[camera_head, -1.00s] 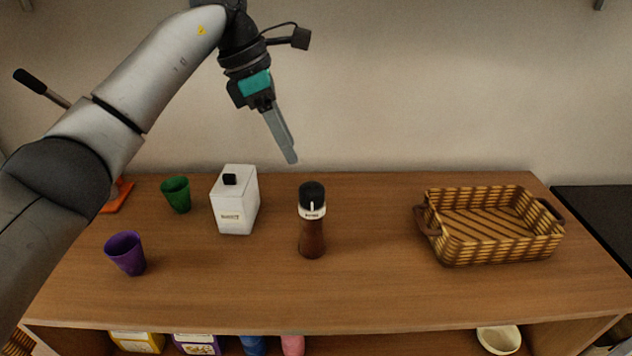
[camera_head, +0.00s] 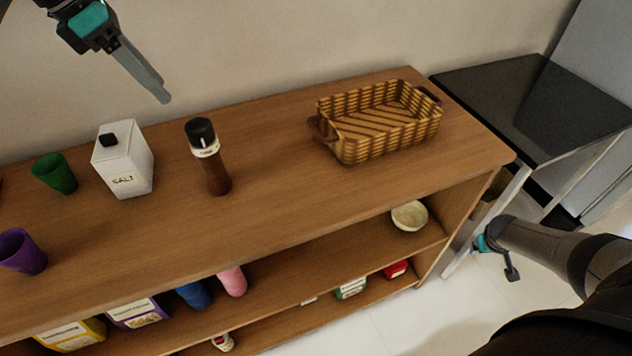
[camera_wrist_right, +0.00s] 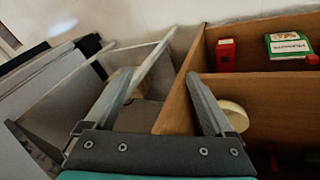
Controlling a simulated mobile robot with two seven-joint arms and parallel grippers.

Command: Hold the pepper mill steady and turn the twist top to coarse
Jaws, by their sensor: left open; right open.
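The pepper mill (camera_head: 214,168) stands upright on the wooden shelf top, with a dark brown body, a pale band and a black twist top (camera_head: 201,132). My left gripper (camera_head: 160,95) is open and empty, in the air above and to the left of the mill, pointing down to the right. My right gripper (camera_head: 480,243) is low at the right, beside the shelf's right end and far from the mill. In the right wrist view the right gripper (camera_wrist_right: 160,95) has its two fingers wide apart with nothing held. The mill does not show there.
A white salt box (camera_head: 124,165), green cup (camera_head: 55,174) and purple cup (camera_head: 21,251) stand left of the mill. A wicker basket (camera_head: 350,150) sits to its right. The wooden shelf (camera_head: 280,195) has clear top space in front. A black-topped table (camera_head: 530,95) stands at right.

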